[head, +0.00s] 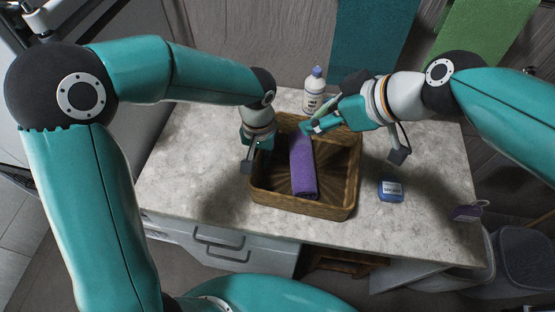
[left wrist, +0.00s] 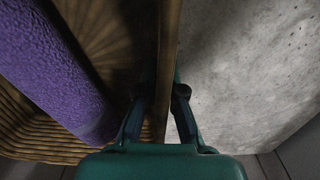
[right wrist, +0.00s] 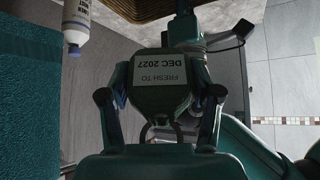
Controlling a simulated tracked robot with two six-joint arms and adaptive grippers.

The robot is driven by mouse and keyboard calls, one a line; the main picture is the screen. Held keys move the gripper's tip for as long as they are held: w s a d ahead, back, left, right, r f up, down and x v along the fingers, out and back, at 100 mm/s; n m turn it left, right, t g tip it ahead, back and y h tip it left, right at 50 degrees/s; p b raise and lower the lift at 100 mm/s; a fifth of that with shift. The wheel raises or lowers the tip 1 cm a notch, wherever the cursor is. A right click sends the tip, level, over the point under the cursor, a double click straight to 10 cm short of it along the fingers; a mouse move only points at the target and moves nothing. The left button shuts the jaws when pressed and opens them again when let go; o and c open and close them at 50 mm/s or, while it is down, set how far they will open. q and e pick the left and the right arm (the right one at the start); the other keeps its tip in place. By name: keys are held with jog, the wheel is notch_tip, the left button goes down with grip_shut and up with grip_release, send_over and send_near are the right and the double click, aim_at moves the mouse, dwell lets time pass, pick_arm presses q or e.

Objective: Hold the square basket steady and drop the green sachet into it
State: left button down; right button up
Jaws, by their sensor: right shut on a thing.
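The square basket (head: 335,211) is brown wicker and stands on the stone-topped counter. A purple rolled towel (head: 303,168) lies in it. My left gripper (head: 254,155) is at the basket's left wall. In the left wrist view the wall (left wrist: 168,60) runs between its open fingers (left wrist: 160,115), with gaps beside it. My right gripper (head: 318,126) is over the back of the basket. In the right wrist view it is shut on the dark-looking green sachet (right wrist: 160,102), which has a white date label.
A white bottle with a blue cap (head: 314,94) stands behind the basket. A blue labelled container (head: 391,188) stands to its right. The counter (head: 190,180) is clear on the left.

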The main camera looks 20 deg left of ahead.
jog(key=f, duration=0.1)
jog(key=w+f, duration=0.1)
jog(key=f, duration=0.2)
jog(key=shift+w+d, duration=0.15)
jog(key=shift+w, duration=0.1)
jog(key=shift+f, duration=3.2)
jog(key=o, duration=1.4)
jog(key=v, duration=1.2)
